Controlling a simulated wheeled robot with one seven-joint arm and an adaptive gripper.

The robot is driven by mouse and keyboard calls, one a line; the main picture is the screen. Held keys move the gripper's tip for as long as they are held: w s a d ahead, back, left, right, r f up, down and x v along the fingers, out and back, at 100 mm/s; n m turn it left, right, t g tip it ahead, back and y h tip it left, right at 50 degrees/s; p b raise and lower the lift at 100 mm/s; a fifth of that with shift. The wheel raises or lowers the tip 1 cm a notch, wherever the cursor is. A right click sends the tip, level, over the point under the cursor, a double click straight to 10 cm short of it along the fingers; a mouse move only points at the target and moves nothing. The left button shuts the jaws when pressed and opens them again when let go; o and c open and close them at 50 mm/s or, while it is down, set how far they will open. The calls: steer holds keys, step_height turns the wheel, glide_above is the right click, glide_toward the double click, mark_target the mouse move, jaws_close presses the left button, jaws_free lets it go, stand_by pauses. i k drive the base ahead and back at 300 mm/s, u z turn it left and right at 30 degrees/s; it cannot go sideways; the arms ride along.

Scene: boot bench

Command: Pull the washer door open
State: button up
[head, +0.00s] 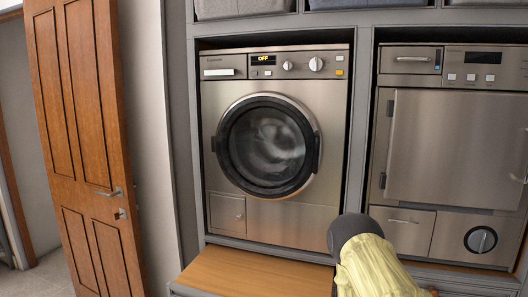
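The washer (240,222) is a steel front-loader set in a grey frame, left of the picture's middle in the head view. Its round door (266,146) has a thick black rim and dark glass, and it looks closed flush against the front. A dark handle piece (317,152) shows on the door's right edge, and a small hinge-like piece on its left edge. The display reads OFF. My gripper is not in view, and nothing touches the door.
A second steel machine (455,150) with a square door stands to the right. A wooden ledge (250,272) lies below the washer. A brown wooden door (85,140) stands at left. A grey rounded shape with a yellow ribbed part (375,268) juts up at bottom right; I cannot tell what it is.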

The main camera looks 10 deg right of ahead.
mark_target(308, 163)
steer(key=u, duration=1.55)
steer(key=i, duration=0.5)
steer(key=z, duration=2.35)
